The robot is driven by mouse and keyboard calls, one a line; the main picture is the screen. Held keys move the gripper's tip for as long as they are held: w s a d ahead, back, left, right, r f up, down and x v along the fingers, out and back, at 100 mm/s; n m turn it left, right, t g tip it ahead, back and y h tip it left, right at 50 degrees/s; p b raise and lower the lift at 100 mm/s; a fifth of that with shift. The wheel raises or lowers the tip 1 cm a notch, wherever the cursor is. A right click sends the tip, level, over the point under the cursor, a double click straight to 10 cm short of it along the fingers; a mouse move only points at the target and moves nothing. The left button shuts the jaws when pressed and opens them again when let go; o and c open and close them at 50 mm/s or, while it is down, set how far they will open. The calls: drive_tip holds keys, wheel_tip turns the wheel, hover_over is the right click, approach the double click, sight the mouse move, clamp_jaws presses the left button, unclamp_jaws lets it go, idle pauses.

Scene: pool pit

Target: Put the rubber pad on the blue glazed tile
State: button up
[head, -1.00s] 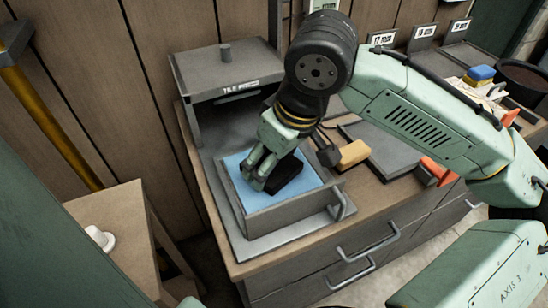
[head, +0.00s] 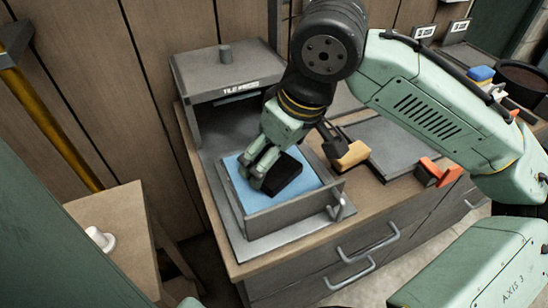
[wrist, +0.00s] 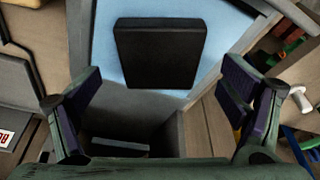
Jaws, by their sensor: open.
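The black rubber pad (head: 284,176) lies on the blue glazed tile (head: 228,166), which sits in the grey tray of the tile press (head: 214,78). In the wrist view the pad (wrist: 160,52) lies over the blue surface (wrist: 106,58), with blue showing at its sides and below it. My gripper (head: 258,178) is over the tile at the pad's left side in the head view. In the wrist view its two fingers (wrist: 160,92) are spread wide with nothing between the tips, and the pad shows beyond them. The exact gap between fingertips and pad is unclear.
A raised grey front wall (head: 292,212) and a handle (head: 343,207) border the tray. A yellow-and-black tool (head: 350,154) and an orange block (head: 440,172) lie on the bench to the right. A small side table (head: 125,215) stands at the left.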

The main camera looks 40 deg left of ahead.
drive_tip(key=v, duration=0.9)
drive_tip(key=shift+r+p, duration=0.3)
drive_tip(key=shift+r, duration=0.05)
drive_tip(key=shift+s, duration=0.1)
